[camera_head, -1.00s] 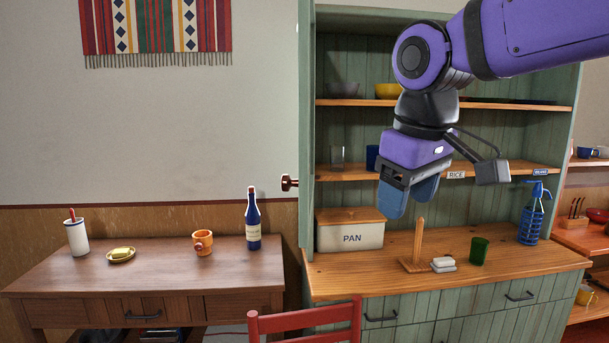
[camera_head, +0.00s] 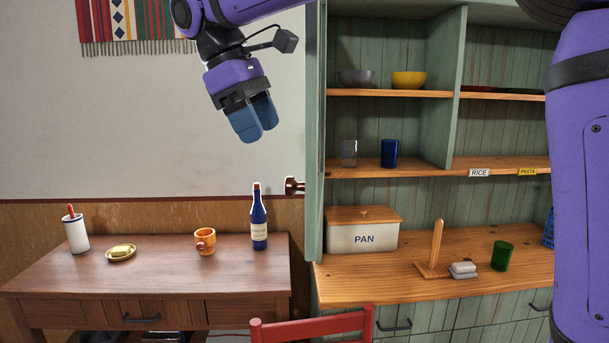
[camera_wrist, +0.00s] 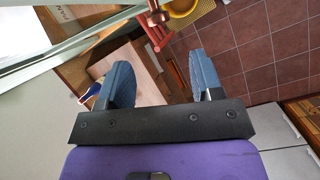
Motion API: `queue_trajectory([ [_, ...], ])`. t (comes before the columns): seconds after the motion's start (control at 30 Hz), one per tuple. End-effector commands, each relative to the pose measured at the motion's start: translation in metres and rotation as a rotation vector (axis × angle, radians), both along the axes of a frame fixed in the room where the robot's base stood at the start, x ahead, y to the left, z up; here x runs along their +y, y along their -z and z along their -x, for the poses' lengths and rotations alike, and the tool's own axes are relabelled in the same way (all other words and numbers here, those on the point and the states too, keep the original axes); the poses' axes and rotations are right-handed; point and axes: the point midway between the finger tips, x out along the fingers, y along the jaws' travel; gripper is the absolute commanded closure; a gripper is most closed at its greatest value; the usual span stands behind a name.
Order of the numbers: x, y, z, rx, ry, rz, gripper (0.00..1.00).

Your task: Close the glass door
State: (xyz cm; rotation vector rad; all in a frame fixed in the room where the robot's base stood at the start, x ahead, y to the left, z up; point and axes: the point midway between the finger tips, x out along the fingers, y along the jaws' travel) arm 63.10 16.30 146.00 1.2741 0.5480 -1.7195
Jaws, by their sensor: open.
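The glass door (camera_head: 314,130) stands open at the left side of the green cabinet, seen almost edge-on in the head view. Its round reddish-brown knob (camera_head: 293,186) sticks out to the left. My gripper (camera_head: 257,130) is open and empty, pointing down. It appears up and left of the knob in the head view, apart from it. Its two blue fingers (camera_wrist: 160,62) show spread in the wrist view.
A wooden side table (camera_head: 150,280) at left holds a dark blue bottle (camera_head: 259,222), an orange mug (camera_head: 205,241), a butter dish and a white cup. A red chair (camera_head: 312,325) stands in front. The cabinet counter (camera_head: 400,285) holds a PAN box (camera_head: 362,235) and small items.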

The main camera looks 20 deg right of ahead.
Motion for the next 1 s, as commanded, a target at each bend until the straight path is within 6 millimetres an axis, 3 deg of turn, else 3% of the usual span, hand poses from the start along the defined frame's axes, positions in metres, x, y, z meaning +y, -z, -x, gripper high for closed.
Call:
queue_trajectory([
  [0.17,0.0,0.01,0.0,0.008,-0.009,0.009,0.4],
  [0.7,-0.035,0.086,0.005,0.006,-0.008,0.007,0.4],
  [1.0,-0.04,0.098,0.006,0.006,-0.008,0.006,0.4],
])
